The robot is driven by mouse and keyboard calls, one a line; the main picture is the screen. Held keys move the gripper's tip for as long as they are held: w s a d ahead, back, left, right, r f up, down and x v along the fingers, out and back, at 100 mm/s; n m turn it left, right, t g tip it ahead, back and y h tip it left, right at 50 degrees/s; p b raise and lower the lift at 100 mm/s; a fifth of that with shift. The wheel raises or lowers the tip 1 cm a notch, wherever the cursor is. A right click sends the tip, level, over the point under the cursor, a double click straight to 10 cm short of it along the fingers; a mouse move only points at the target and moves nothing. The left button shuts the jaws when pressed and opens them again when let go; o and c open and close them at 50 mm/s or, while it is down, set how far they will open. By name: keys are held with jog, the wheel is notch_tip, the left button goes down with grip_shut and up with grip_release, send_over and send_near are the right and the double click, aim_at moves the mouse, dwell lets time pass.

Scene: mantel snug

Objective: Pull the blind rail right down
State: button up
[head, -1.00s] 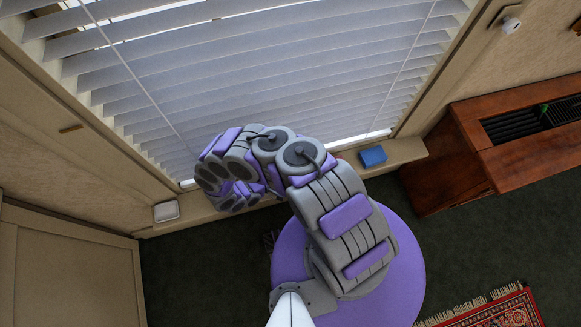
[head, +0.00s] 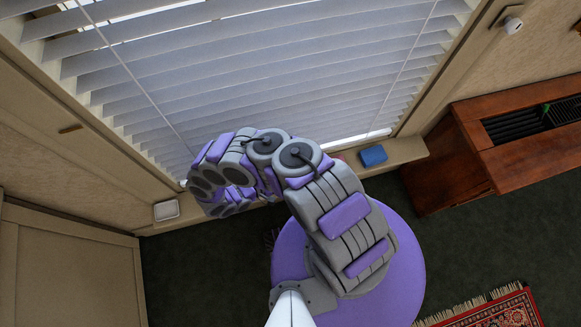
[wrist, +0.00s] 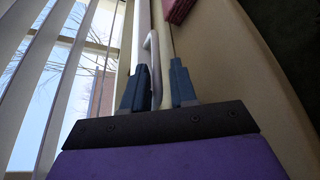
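The white slatted blind (head: 270,75) hangs across the window in the head view. Its pale bottom rail (head: 352,138) shows low, close above the sill; my arm hides its middle. In the wrist view the rail (wrist: 141,45) runs beside a white looped handle (wrist: 156,62). My gripper (wrist: 157,68) has its two blue fingers apart, with the handle between them. A gap shows on the right finger's side; whether the left finger touches the handle I cannot tell. My gripper is hidden behind my arm in the head view.
The sill (head: 405,150) carries a blue block (head: 373,155) on the right and a white box (head: 166,210) on the left. A pinkish-red thing (wrist: 178,10) lies ahead in the wrist view. A wooden cabinet (head: 470,150) stands at right, and a red rug (head: 495,310) lies below it.

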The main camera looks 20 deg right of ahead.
jog(key=v, duration=1.3)
jog(key=shift+s+a, duration=0.2)
jog(key=shift+a, duration=0.1)
